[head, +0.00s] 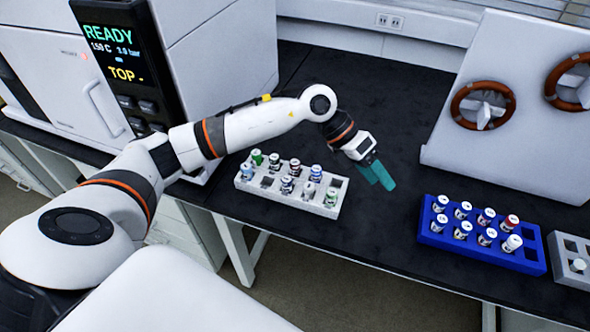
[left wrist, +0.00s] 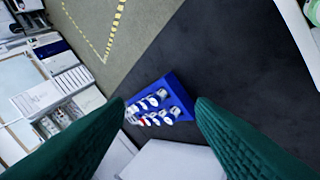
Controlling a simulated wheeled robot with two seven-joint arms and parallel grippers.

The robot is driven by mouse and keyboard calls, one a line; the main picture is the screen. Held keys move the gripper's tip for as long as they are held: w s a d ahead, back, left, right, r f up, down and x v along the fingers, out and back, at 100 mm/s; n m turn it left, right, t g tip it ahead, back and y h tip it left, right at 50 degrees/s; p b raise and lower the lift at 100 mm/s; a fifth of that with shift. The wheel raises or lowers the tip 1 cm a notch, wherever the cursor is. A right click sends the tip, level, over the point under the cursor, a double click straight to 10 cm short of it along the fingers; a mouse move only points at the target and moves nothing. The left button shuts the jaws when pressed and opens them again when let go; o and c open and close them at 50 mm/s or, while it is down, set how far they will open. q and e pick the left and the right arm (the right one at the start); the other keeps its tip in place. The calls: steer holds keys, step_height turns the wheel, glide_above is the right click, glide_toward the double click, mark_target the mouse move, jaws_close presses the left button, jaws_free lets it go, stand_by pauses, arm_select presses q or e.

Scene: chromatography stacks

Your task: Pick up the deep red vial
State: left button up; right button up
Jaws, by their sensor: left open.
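A red-capped vial (head: 511,222) stands in the back right part of the blue rack (head: 480,252), among several white-capped vials. The blue rack (left wrist: 183,92) also shows between the fingers in the left wrist view, with a small red spot at its lower left. In the head view, another vial with a dark reddish cap (head: 294,166) stands in the pale grey rack (head: 272,198); its exact shade is hard to tell. My left gripper (head: 381,174), with green fingers, is open and empty above the bench between the two racks. My right gripper is out of view.
A second grey rack (head: 572,276) stands at the right edge. A white sloped panel with orange-ringed parts (head: 460,150) rises behind the blue rack. A white instrument with a display (head: 115,55) stands at the left. Black bench top (head: 360,100) is clear behind my gripper.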

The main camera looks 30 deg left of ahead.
arm_select(q)
steer(key=w+a+y, duration=0.2)
steer(key=a+y, duration=0.2)
steer(key=a, duration=0.4)
steer(key=n+g+y+p, duration=0.1)
steer(key=n+y, duration=0.1)
steer(key=y, duration=0.3)
glide_above(295, 162)
step_height(295, 162, down, 5)
steer(key=shift+w+r, duration=0.1)
steer(key=shift+f+p, duration=0.6)
steer(key=shift+f, duration=2.4)
steer(key=c, duration=1.1)
